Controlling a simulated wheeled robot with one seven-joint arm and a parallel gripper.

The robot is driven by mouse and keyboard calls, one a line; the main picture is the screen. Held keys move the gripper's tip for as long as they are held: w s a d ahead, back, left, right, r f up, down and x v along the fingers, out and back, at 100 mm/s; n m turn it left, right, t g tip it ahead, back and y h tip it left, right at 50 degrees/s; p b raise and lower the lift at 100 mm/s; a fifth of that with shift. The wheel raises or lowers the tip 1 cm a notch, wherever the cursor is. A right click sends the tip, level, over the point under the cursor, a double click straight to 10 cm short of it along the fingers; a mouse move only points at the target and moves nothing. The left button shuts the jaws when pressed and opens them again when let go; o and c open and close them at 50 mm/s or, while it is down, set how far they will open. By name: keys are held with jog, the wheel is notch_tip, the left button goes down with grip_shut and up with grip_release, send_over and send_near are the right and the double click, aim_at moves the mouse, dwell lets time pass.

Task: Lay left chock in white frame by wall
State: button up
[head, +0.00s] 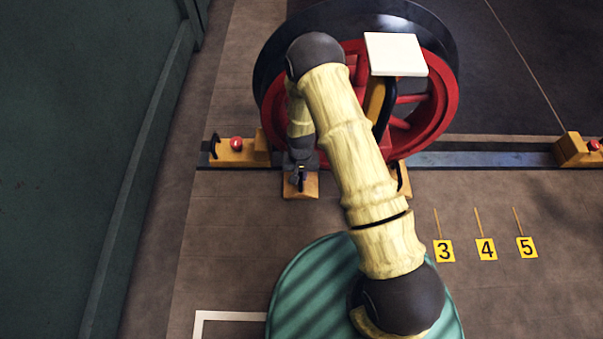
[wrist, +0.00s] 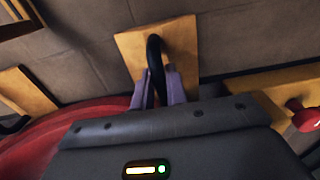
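The left chock (head: 301,188), a wooden block with a black loop handle, stands at the near side of the rail, left of the red wheel's foot. In the wrist view the chock (wrist: 187,45) shows its handle between my two fingers. My gripper (wrist: 160,88) sits close on both sides of the handle and looks shut on it. In the head view my gripper (head: 300,176) is over the block. I cannot tell whether the block is off the floor. The white frame (head: 199,326) shows as a corner at the bottom left, partly cut off; no chock shows in its visible part.
The right chock (head: 404,182) stands by the wheel (head: 440,95). Wooden stops with red knobs (head: 236,145) (head: 577,150) sit on the rail. Yellow markers 3, 4 and 5 (head: 486,249) lie right. A green wall (head: 80,130) stands left. Floor between rail and frame is clear.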

aim_at(288, 185)
grip_shut()
jog(key=shift+a, duration=0.2)
jog(key=shift+w+a+r+p, duration=0.1)
jog(key=shift+a+p, duration=0.15)
jog(key=shift+a, duration=0.6)
jog(key=shift+w+a+r+p, duration=0.1)
jog(key=shift+a+p, duration=0.15)
jog(key=shift+a, duration=0.6)
jog(key=shift+s+a, duration=0.2)
jog(key=shift+a, duration=0.2)
jog(key=shift+s, duration=0.1)
jog(key=s+p, duration=0.8)
jog(key=s, duration=1.1)
jog(key=shift+s+a+r, duration=0.3)
jog(key=shift+p, duration=0.3)
